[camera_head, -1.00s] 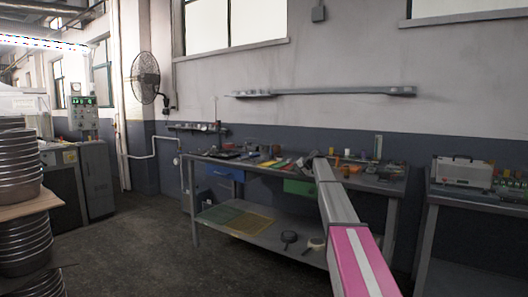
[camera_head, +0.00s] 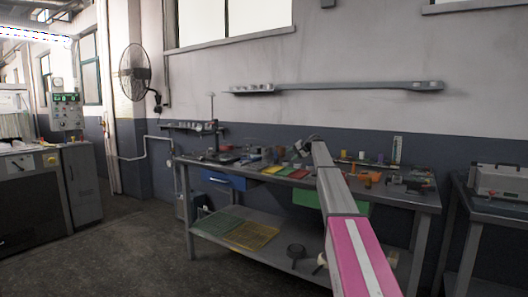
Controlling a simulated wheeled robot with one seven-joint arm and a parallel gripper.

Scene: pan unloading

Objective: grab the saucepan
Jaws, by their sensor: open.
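A small dark pan with a short handle, which looks like the saucepan (camera_head: 296,251), sits on the lower shelf of the workbench, left of my pink and grey arm. My gripper (camera_head: 303,145) is at the far end of the arm, over the bench top and well above the pan in the picture. It is small and its fingers are hard to make out; it is open and apart from the pan. A pale item (camera_head: 320,263) beside the pan is partly hidden by my arm.
The workbench top (camera_head: 215,163) holds many small tools and parts. A blue drawer (camera_head: 222,180) and a green drawer (camera_head: 306,197) hang below it. Flat green and yellow mats lie on the lower shelf (camera_head: 283,241). Open floor (camera_head: 130,240) lies to the left.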

